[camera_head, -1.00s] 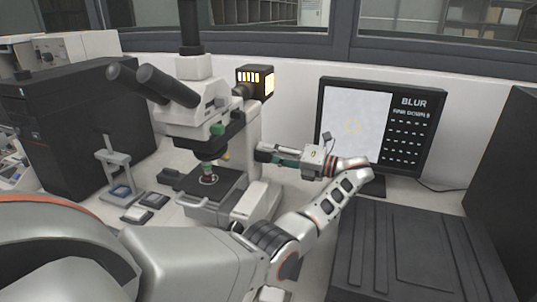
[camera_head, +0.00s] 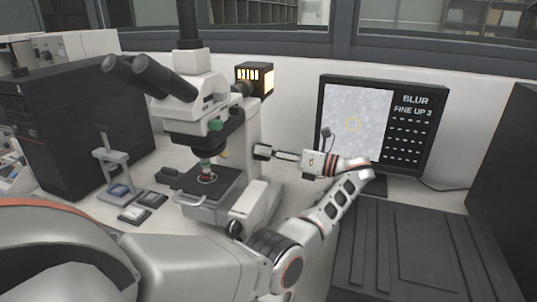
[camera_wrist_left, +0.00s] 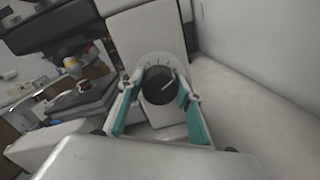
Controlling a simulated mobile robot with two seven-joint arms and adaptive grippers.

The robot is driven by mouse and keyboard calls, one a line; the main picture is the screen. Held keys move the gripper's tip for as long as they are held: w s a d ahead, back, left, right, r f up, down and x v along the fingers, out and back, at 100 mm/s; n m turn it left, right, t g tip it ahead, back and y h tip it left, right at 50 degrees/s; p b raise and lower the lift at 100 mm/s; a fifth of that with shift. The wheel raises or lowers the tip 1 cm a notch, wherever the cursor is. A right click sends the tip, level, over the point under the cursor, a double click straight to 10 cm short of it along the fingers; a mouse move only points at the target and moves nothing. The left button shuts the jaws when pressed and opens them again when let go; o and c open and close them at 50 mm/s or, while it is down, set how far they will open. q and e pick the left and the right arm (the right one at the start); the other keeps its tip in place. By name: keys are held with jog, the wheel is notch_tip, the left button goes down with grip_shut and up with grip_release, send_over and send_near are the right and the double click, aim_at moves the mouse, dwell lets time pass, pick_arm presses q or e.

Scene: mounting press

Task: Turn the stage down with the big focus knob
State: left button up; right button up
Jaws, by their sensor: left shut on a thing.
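The microscope (camera_head: 205,120) stands on the bench with its dark stage (camera_head: 225,183) under the objective. A round black knob (camera_wrist_left: 159,86) with a white pointer line and a ring of tick marks sits on the microscope's side. My left gripper (camera_head: 264,152) reaches it from the right. In the left wrist view my left gripper (camera_wrist_left: 167,88) has its two teal-padded fingers on either side of this knob, shut on it. Another dark knob (camera_head: 235,229) shows low on the base, partly behind my arm. My right gripper does not show.
Small slide blocks (camera_head: 135,213) and a little stand (camera_head: 112,165) are left of the microscope. A black ribbed case (camera_head: 420,250) fills the right front.

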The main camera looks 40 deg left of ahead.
aim_at(255, 117)
pick_arm(q)
jog(key=shift+n, duration=0.3)
jog(key=o, duration=1.1)
jog(key=shift+a, duration=0.1)
notch_tip(255, 117, up, 10)
jog(key=shift+r, duration=0.1)
